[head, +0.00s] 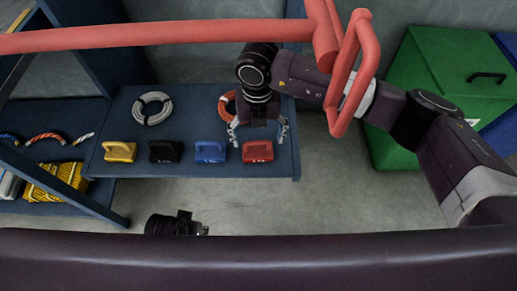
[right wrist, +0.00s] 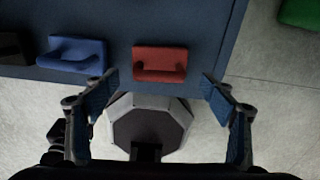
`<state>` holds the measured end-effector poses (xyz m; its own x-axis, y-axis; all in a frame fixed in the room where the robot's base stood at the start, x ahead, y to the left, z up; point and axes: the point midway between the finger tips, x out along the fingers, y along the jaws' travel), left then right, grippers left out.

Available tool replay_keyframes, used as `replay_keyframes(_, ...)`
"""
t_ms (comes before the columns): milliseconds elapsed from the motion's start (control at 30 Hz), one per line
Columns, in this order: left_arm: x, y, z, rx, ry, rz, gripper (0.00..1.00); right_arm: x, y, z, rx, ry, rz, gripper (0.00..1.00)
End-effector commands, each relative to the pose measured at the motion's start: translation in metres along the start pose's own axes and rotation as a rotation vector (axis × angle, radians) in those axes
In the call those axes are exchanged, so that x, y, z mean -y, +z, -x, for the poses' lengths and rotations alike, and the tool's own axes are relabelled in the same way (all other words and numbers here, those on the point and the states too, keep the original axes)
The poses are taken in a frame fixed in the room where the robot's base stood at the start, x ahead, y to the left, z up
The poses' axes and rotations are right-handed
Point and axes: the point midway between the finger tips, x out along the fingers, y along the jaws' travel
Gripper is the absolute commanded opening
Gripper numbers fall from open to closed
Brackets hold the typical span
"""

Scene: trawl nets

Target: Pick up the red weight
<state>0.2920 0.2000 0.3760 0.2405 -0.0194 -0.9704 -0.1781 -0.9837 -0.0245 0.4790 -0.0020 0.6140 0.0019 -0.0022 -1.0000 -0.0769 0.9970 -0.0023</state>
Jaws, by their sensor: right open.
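The red weight (head: 257,151) stands on the blue shelf (head: 110,165), at the right end of a row of handled weights near the front edge. My right gripper (head: 258,134) is open and empty, with its fingers spread and pointing down close to the red weight. In the right wrist view the red weight (right wrist: 160,63) lies ahead of the gap between the open fingers (right wrist: 160,90), with space between it and both fingers. My left gripper's fingers do not show.
Blue (head: 211,152), black (head: 165,151) and yellow (head: 120,151) weights stand left of the red one. A grey rope coil (head: 152,108) and an orange ring (head: 227,106) lie behind. Red bars (head: 160,35) cross above. A green bin (head: 440,65) stands at right.

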Motion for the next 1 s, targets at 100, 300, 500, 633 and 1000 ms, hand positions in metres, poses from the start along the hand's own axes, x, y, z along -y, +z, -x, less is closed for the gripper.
replay_keyframes(100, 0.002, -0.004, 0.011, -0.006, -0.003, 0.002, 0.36, -0.001, 0.001, -0.021, -0.004, 0.000, -0.001, 0.77)
replay_keyframes(300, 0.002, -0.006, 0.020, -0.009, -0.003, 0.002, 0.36, -0.001, 0.002, -0.039, -0.002, 0.002, 0.001, 0.77)
replay_keyframes(500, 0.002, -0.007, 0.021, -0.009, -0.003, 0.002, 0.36, -0.001, 0.002, -0.040, -0.001, 0.002, 0.001, 0.77)
replay_keyframes(633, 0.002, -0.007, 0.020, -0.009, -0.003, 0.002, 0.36, -0.001, 0.002, -0.039, -0.001, 0.002, 0.001, 0.66)
replay_keyframes(1000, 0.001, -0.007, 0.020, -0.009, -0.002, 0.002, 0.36, -0.001, 0.002, -0.039, -0.001, 0.003, 0.000, 0.25)
